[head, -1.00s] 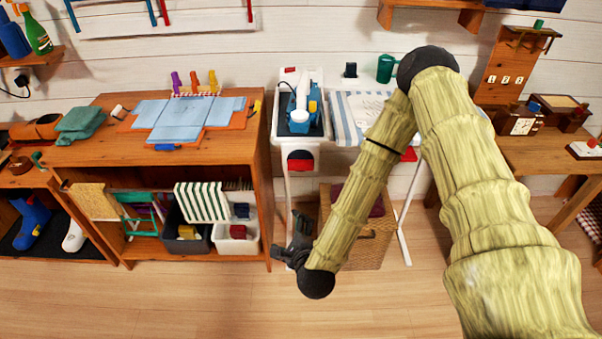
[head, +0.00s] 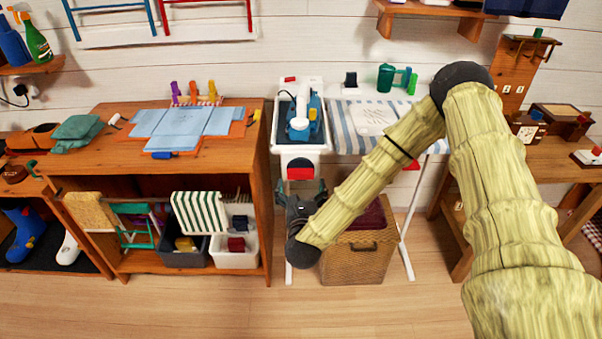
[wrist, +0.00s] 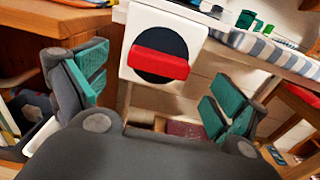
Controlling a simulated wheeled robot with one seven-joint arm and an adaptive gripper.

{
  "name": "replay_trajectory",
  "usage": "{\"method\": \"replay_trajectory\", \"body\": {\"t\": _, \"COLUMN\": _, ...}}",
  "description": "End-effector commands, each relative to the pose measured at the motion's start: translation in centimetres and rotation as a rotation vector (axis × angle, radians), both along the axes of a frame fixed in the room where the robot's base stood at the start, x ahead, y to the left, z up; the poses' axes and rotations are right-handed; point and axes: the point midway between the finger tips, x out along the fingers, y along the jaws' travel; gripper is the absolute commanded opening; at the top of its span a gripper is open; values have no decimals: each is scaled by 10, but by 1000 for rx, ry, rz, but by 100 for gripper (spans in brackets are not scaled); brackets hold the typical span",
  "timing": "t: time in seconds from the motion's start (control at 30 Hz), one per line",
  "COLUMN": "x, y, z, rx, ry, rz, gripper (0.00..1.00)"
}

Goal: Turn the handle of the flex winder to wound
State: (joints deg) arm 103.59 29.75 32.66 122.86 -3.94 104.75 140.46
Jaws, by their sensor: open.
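The flex winder looks to be the white box end with a black disc (wrist: 145,62) and a red bar handle (wrist: 160,64), at the front of the ironing board. The red handle lies nearly level in the wrist view, slightly tilted. In the head view the red handle (head: 300,173) shows just above my gripper (head: 306,192). My gripper is open and empty; its teal-padded fingers (wrist: 155,98) stand left and right, below and in front of the handle, apart from it. Any wound mark on the winder is too small to read.
A blue iron (head: 301,121) stands on the white board end above the winder. A striped ironing cover (head: 352,125) extends right. A wooden shelf unit (head: 262,200) stands close on the left. A wicker basket (head: 355,265) sits below. The floor in front is clear.

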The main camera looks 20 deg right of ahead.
Motion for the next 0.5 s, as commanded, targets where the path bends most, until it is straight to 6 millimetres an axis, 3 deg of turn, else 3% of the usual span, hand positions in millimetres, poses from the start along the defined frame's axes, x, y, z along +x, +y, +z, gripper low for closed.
{"method": "replay_trajectory", "body": {"t": 0.2, "x": 34, "y": -10, "z": 2, "rx": -2, "ry": -2, "rz": -1, "gripper": 96}}
{"method": "replay_trajectory", "body": {"t": 0.5, "x": 56, "y": -16, "z": 1, "rx": -1, "ry": 0, "rz": 1, "gripper": 96}}
